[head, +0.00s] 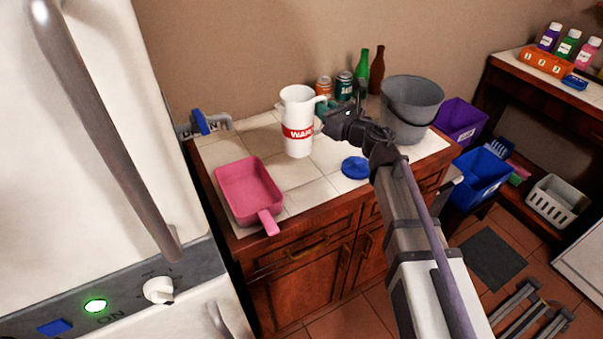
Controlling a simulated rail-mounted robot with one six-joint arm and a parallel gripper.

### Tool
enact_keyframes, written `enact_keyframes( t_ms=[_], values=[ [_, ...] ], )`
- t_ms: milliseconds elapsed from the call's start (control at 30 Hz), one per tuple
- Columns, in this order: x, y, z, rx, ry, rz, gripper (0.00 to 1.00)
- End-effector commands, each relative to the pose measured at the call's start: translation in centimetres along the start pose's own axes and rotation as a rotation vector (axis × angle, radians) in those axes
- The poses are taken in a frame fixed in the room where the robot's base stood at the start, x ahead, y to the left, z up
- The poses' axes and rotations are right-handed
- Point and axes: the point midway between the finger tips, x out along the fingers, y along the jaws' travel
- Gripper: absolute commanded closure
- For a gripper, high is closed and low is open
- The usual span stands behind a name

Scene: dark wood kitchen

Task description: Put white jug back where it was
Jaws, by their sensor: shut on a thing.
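The white jug (297,108) stands upright over the tiled counter, with a red label band on its lower half. Its handle is on the right side. My gripper (326,117) reaches in from the right and is shut on the jug at its handle side. The fingertips are small and partly hidden against the handle. I cannot tell whether the jug's base touches the tiles or is slightly above them.
A pink pan (247,188) lies at the counter's front left, and a blue round lid (355,168) lies right of the jug. Cans (344,88), a green bottle (376,72), a brown bottle (361,68) and a grey bucket (412,105) stand behind. Bare tiles show left of the jug.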

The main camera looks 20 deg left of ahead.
Motion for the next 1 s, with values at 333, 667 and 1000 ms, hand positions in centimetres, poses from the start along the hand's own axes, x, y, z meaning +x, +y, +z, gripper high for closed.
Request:
enact_keyframes(
  t_ms=[333,667,1000],
  values=[
    [0.0,-0.1,-6.5,0.001,0.000,0.000,1.00],
    [0.0,-0.2,-10.3,0.000,0.000,0.000,1.00],
    [0.0,-0.2,-10.2,0.000,0.000,0.000,0.85]
  ],
)
